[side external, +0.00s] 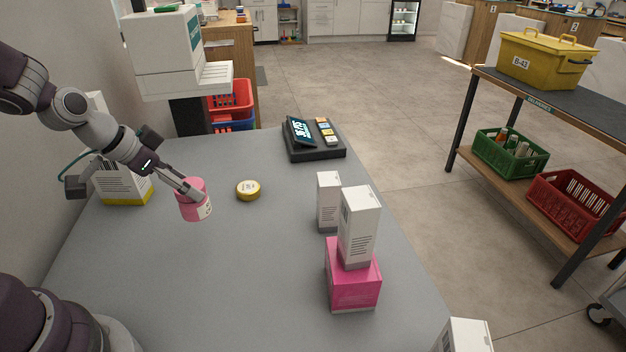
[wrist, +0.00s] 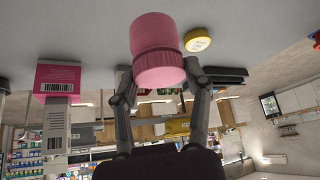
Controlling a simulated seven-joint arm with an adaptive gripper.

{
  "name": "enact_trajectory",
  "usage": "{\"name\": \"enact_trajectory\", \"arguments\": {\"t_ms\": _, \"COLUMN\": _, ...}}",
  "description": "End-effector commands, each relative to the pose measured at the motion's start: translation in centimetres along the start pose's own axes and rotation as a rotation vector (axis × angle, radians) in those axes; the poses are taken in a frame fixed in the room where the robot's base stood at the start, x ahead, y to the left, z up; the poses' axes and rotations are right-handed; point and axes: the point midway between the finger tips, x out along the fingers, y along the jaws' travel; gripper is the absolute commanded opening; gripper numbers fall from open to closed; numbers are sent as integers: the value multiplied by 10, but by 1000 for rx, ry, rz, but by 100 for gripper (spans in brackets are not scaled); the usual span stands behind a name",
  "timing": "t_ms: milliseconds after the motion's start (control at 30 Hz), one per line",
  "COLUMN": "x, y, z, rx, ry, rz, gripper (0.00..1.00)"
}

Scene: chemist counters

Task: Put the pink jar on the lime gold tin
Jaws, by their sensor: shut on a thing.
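The pink jar (side external: 194,207) with a white label is held in my gripper (side external: 190,191), which is shut on it. It appears raised above the grey counter, to the left of the tin. In the wrist view the jar (wrist: 157,50) sits between the two fingers of my gripper (wrist: 158,88). The lime gold tin (side external: 248,190) is a low round tin with a pale lid, flat on the counter a short way right of the jar. In the wrist view the tin (wrist: 197,40) shows beside the jar. Nothing rests on the tin.
A white box (side external: 359,226) stands on a pink box (side external: 352,284), with another white box (side external: 328,201) behind. A black payment terminal (side external: 315,140) is at the counter's back. A white and yellow box (side external: 124,184) is behind my arm. The grey counter (side external: 240,270) is clear in front.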

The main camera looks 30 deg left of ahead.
Motion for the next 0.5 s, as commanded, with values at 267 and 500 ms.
{"name": "enact_trajectory", "arguments": {"t_ms": 267, "x": 48, "y": -34, "z": -58, "rx": 2, "ry": -1, "rz": 5, "gripper": 13}}
{"name": "enact_trajectory", "arguments": {"t_ms": 500, "x": 78, "y": -55, "z": -93, "rx": 0, "ry": -4, "rz": 6, "gripper": 12}}
